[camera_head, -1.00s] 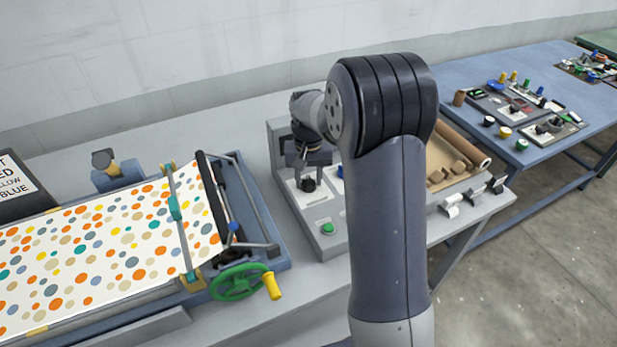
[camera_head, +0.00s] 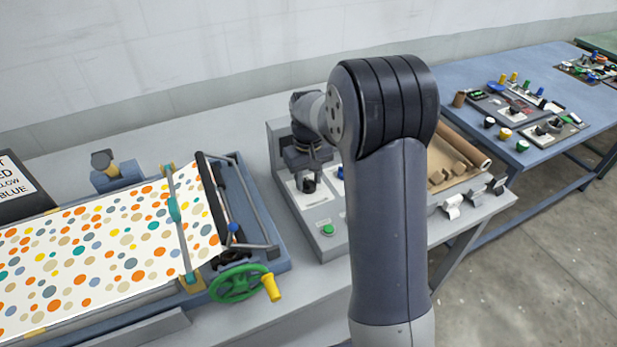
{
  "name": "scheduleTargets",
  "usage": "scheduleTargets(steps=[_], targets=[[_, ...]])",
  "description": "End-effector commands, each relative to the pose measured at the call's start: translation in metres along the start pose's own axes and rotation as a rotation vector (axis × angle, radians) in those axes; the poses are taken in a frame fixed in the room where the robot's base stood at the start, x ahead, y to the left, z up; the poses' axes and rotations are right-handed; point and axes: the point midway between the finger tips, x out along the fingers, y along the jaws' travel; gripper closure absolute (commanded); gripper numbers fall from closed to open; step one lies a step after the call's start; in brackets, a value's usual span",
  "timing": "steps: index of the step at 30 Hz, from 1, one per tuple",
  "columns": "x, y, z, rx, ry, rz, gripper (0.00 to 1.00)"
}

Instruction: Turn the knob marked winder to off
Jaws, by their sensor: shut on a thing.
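A grey control box (camera_head: 312,234) stands on the grey table, partly hidden behind my arm. A black knob (camera_head: 309,186) sits on a white plate on its sloped face. My gripper (camera_head: 308,178) points down over this knob and is shut on it. The knob's markings and pointer are too small and covered to read, so I cannot tell its label or setting. A green button (camera_head: 327,230) is below it, and a bit of a blue control (camera_head: 341,172) shows to its right beside my arm.
Left is the press with a dotted sheet (camera_head: 110,240), a green handwheel (camera_head: 237,283) and a yellow handle (camera_head: 272,287). Right of my arm are a brown roll (camera_head: 464,149) and metal clips (camera_head: 452,207). A blue table (camera_head: 480,75) with loose knobs stands farther right.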

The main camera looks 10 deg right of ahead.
Motion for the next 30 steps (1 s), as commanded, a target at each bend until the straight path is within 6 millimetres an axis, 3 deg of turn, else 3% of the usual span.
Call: scheduleTargets(steps=[5, 6, 13, 23, 30], targets=[[-0.001, 0.0, -0.001, -0.001, 0.003, 0.001, 0.86], [-0.001, 0.0, -0.001, -0.001, 0.003, 0.001, 0.62], [-0.001, 0.0, 0.0, 0.0, 0.002, 0.001, 0.43], [-0.005, 0.0, -0.001, 0.0, 0.002, 0.001, 0.42], [-0.044, 0.0, -0.002, 0.0, 0.007, 0.002, 0.42]])
